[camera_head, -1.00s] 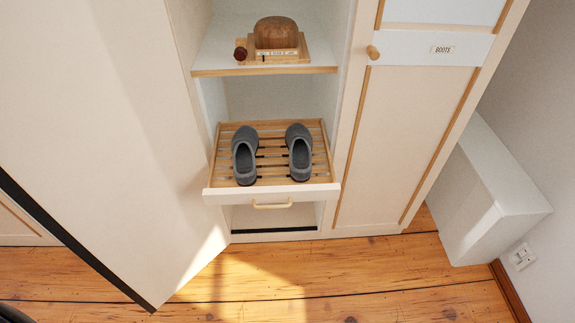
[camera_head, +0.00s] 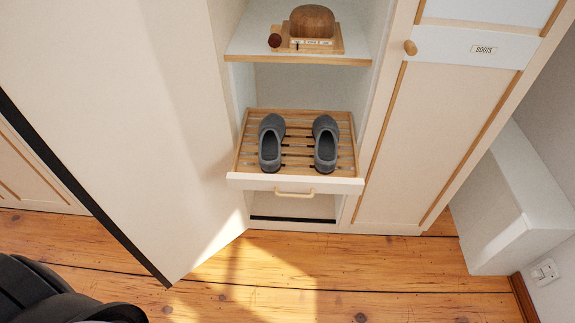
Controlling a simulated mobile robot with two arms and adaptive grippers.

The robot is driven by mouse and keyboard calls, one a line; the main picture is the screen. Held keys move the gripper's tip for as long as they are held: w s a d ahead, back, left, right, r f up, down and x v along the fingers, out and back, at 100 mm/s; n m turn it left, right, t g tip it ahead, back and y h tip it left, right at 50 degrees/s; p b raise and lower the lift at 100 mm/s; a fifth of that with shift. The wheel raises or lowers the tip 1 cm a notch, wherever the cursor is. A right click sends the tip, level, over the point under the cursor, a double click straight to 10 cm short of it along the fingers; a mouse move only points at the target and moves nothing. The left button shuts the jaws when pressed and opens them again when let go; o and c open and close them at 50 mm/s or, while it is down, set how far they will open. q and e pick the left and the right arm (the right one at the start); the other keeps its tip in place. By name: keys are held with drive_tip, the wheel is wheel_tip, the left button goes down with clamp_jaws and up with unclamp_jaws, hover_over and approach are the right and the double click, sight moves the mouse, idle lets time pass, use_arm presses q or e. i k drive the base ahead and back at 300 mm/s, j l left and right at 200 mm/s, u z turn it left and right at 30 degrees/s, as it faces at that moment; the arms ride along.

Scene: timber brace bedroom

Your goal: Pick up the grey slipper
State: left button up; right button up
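Two grey slippers lie side by side on a pulled-out slatted wooden drawer (camera_head: 297,115) inside the open wardrobe. The left grey slipper (camera_head: 271,143) and the right grey slipper (camera_head: 325,143) look alike, with their open heels toward the drawer's front. A black part of my own body shows at the bottom left, well apart from the slippers. No gripper fingers can be made out in the view.
An open white door (camera_head: 130,130) stands left of the drawer. A shelf (camera_head: 270,57) above holds a brown rounded object (camera_head: 312,21). The closed boots door (camera_head: 440,145) and a white box (camera_head: 510,205) are at right. The wooden floor (camera_head: 400,280) in front is clear.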

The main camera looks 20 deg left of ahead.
sight(272, 129)
drive_tip(key=i+l+u, duration=0.2)
drive_tip(key=i+l, duration=0.15)
drive_tip(key=i, duration=0.2)
drive_tip(key=i+l+u, duration=0.2)
drive_tip(key=i+l, duration=0.25)
drive_tip(key=i, duration=0.1)
